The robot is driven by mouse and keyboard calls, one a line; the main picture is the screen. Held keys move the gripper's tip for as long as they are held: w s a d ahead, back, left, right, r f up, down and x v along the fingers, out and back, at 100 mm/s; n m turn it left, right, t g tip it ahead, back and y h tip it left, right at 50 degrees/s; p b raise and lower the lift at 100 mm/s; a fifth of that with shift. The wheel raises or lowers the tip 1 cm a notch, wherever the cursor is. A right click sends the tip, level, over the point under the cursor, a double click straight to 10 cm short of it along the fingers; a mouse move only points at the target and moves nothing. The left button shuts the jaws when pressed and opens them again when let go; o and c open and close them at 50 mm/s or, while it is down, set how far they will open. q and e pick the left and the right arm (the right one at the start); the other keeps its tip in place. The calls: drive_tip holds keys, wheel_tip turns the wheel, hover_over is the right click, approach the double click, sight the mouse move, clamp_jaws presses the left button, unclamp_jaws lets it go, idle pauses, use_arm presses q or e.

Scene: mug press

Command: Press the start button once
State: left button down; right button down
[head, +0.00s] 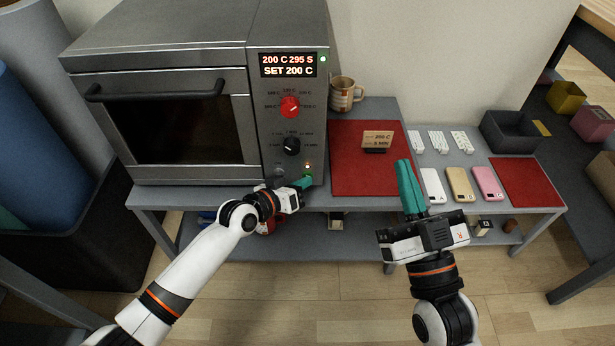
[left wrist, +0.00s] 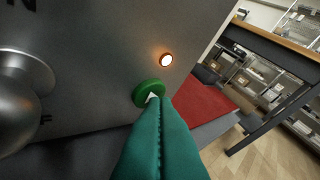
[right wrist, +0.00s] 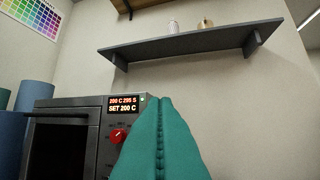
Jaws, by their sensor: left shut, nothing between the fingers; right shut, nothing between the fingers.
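The oven (head: 190,95) stands at the back left with its door shut. Its display (head: 288,65) reads "200 C 295 S" and "SET 200 C". The green start button (left wrist: 145,92) is low on the control panel, below a glowing lamp (left wrist: 166,59). My left gripper (head: 308,181) is shut and empty. In the left wrist view its green fingertips (left wrist: 153,101) overlap the button's face; they look in contact, but I cannot tell how far it is pressed. My right gripper (head: 404,165) is shut and empty, pointing up in front of the bench, away from the oven.
The red knob (head: 289,106) and black knob (head: 291,146) sit above the button. A striped mug (head: 344,94) stands right of the oven.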

drive_tip(key=shift+r, duration=0.1)
idle(0.3)
use_arm(q)
drive_tip(key=shift+s+r, duration=0.1)
drive_tip(key=shift+s+p, duration=0.5)
drive_tip(key=shift+s, duration=0.25)
use_arm(e)
drive_tip(key=shift+w+d+f+g+h, duration=0.1)
drive_tip(key=shift+w+f+g+h, duration=0.15)
drive_tip(key=shift+f+g, duration=0.45)
drive_tip(key=shift+w+d+f+g+h, duration=0.1)
drive_tip(key=shift+w+f+g+h, duration=0.15)
drive_tip(key=shift+f+g, duration=0.45)
drive_tip(key=shift+w+f+g+h, duration=0.2)
drive_tip(key=shift+w+f+g, duration=0.15)
drive_tip(key=shift+f, duration=0.65)
